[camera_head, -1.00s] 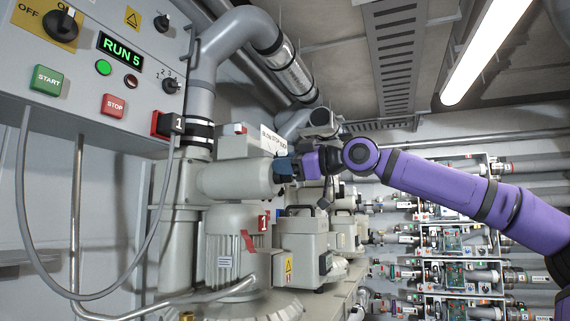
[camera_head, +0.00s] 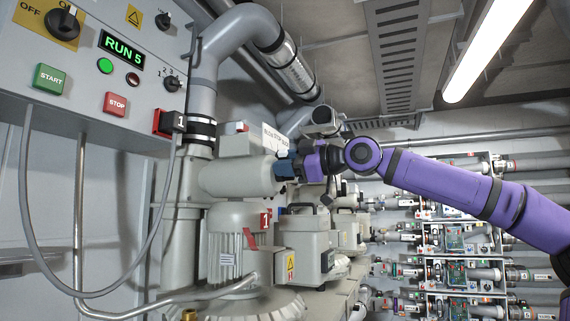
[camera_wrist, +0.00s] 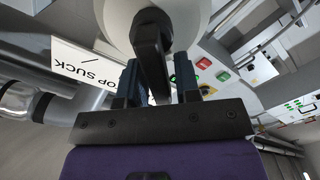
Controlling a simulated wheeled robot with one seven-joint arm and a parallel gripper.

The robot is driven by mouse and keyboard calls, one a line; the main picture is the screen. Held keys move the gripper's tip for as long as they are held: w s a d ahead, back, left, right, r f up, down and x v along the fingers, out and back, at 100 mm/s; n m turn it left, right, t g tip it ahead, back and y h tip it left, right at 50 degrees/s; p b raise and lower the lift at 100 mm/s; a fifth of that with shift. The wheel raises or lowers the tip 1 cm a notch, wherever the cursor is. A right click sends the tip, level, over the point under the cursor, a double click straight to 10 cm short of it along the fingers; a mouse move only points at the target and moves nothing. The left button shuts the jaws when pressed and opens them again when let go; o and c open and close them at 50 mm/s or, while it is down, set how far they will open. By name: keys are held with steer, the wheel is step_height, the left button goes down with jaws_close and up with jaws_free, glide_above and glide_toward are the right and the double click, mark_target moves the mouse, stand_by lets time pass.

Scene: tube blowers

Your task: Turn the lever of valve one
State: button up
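Valve one is the grey cylindrical body (camera_head: 235,178) on the left unit, above a motor (camera_head: 235,235) with a red "1" tag (camera_head: 265,219). Its black lever (camera_wrist: 151,45) shows in the wrist view, hanging from a round hub on the pale body. My gripper (camera_head: 285,167) is at the valve's right end. In the wrist view its two blue fingers (camera_wrist: 158,75) stand on either side of the lever, with narrow gaps showing, so it looks open around it. In the head view the gripper hides the lever. A "BLOW STOP SUCK" label (camera_head: 276,138) is beside the lever; it also shows in the wrist view (camera_wrist: 85,68).
A control panel (camera_head: 150,40) with START and STOP buttons and a "RUN 5" display is at upper left. A large grey pipe (camera_head: 215,55) rises behind the valve. More blower units (camera_head: 305,245) stand to the right, close below my gripper. Racks of tubes (camera_head: 455,240) line the back wall.

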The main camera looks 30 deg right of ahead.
steer(key=shift+o, duration=0.7)
steer(key=v, duration=1.1)
steer(key=shift+w, duration=0.1)
